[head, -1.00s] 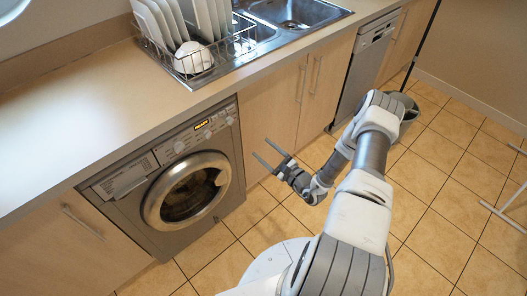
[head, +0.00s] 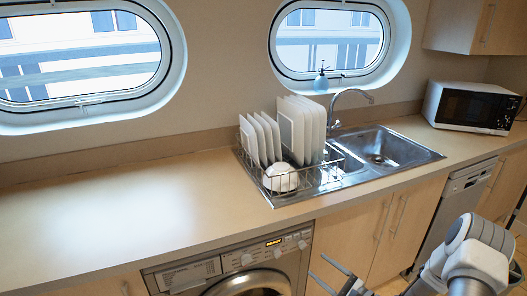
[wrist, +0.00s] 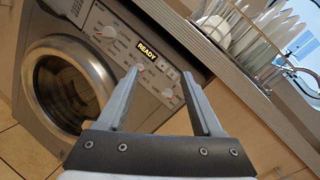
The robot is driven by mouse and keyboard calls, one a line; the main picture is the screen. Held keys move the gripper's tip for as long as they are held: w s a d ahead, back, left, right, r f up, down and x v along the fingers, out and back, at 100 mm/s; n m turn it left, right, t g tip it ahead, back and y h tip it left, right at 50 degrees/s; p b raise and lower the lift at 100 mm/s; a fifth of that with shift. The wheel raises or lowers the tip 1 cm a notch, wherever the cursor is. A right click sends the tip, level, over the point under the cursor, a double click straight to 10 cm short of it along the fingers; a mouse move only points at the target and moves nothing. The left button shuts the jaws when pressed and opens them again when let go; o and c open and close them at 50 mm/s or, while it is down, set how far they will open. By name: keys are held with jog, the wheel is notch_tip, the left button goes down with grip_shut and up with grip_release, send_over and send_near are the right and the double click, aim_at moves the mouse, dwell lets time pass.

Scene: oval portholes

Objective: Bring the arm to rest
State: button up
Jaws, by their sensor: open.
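My gripper (head: 335,274) shows at the bottom edge of the head view, in front of the cabinet doors right of the washing machine. In the wrist view my gripper (wrist: 168,98) has its two fingers spread apart, with nothing between them. The washing machine (wrist: 60,50) with its lit READY display is beyond the fingers. My arm (head: 470,262) is folded at the lower right of the head view, and most of it is below the picture.
The counter (head: 110,215) is bare on the left. A dish rack (head: 290,185) with plates and a white bowl (head: 281,177) stands beside the sink (head: 385,150). A microwave (head: 472,107) is at the right.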

jog(key=s+a+r+n+g, duration=0.5)
jog(key=a+r+n+g, duration=0.15)
jog(key=r, duration=0.25)
jog(key=s+a+r+n+g, duration=0.5)
jog(key=s+r+n+g, duration=0.15)
jog(key=r, duration=0.35)
jog(key=s+d+r+n+t+h, duration=0.2)
jog(key=s+d+r+n+h, duration=0.1)
jog(key=s+r, duration=0.4)
jog(key=s+d+r+n+t+h, duration=0.2)
jog(key=s+d+r+n+h, duration=0.2)
jog(key=s+r+h, duration=0.3)
jog(key=shift+s+n+t+h, duration=0.4)
jog(key=shift+s+n+h, duration=0.4)
jog(key=shift+s, duration=0.1)
